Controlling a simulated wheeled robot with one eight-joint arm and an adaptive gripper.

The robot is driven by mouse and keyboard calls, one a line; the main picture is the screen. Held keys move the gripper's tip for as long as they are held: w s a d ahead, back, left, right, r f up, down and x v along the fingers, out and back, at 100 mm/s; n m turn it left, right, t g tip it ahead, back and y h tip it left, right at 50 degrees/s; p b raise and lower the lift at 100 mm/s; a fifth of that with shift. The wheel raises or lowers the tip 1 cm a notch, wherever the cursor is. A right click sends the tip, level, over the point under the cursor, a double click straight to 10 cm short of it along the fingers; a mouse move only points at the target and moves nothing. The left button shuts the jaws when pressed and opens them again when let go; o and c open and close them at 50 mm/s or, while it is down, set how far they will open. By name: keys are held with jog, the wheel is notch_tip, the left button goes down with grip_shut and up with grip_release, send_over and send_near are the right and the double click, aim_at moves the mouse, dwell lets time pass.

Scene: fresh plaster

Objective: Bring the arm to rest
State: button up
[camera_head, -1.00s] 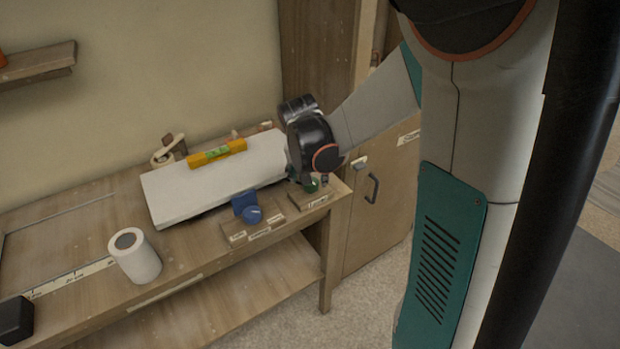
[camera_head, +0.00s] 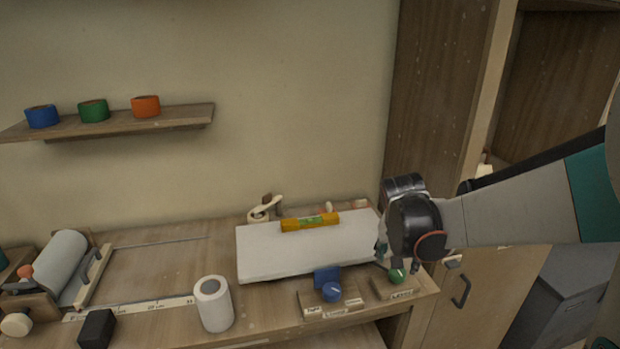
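My arm reaches in from the right in the head view. My gripper (camera_head: 384,250) is at the right end of the workbench (camera_head: 150,262), by the right edge of a white board (camera_head: 285,258). The dark wrist hides most of the gripper, so I cannot see whether its fingers are open or shut. A small green round object (camera_head: 396,276) sits just below it on a labelled wooden block (camera_head: 396,290). I cannot tell whether the gripper touches the board or the green object.
A yellow level (camera_head: 310,222) lies on the board. A blue object (camera_head: 330,288) stands on another labelled block. A white roll (camera_head: 214,304) and a black block (camera_head: 97,329) are further left. A wall shelf (camera_head: 120,123) holds three coloured rolls. A cabinet (camera_head: 500,290) stands at the right.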

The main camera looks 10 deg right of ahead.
jog(key=s+a+r+n+t+y, duration=0.1)
jog(key=s+a+r+n+t, duration=0.1)
jog(key=s+a+r+n, duration=0.2)
jog(key=s+a+r+n+t+y, duration=0.2)
jog(key=s+a+r+n, duration=0.2)
jog(key=s+a, duration=0.6)
jog(key=s, duration=0.4)
jog(key=shift+s+n, duration=0.25)
jog(key=shift+n, duration=0.05)
dwell(2.2)
